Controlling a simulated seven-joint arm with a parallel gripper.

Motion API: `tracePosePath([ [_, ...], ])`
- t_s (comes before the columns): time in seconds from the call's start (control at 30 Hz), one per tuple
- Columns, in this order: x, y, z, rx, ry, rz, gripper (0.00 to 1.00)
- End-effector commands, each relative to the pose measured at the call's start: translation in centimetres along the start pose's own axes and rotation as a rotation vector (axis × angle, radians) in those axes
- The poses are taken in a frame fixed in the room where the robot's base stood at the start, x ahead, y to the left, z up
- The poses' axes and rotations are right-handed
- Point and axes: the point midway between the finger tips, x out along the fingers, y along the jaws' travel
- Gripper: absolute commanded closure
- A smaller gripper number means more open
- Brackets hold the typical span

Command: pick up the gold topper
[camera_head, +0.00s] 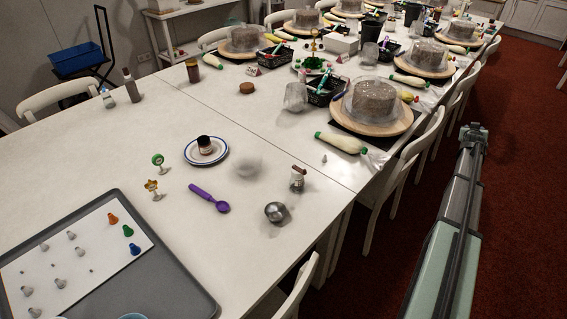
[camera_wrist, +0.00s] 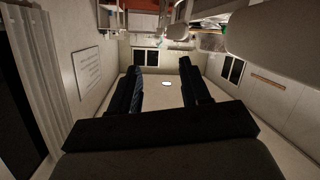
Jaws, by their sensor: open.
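The gold topper (camera_head: 152,187) stands on the white table in the head view, just behind the tray, a star-like gold shape on a small base. A green round topper (camera_head: 158,161) stands close behind it. My gripper (camera_wrist: 161,82) is open and empty in the wrist view, its two dark fingers apart with room wall and floor beyond. In the head view my arm reaches up the right side over the red carpet, far from the gold topper and off the table. The gold topper cannot be made out in the wrist view.
Near the topper are a purple scoop (camera_head: 209,198), a blue-rimmed plate (camera_head: 187,152) with a dark jar, a steel ball-like item (camera_head: 275,212) and a grey tray (camera_head: 180,285). Cakes on turntables (camera_head: 407,122) fill the far table. Chairs (camera_head: 405,165) line the table's right edge.

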Motion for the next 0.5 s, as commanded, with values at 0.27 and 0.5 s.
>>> tracePosePath([
  [0.27,1.5,1.5,-10.7,0.109,0.123,0.010,0.53],
  [0.5,0.8,-6.9,-17.2,0.263,0.105,-0.084,0.53],
])
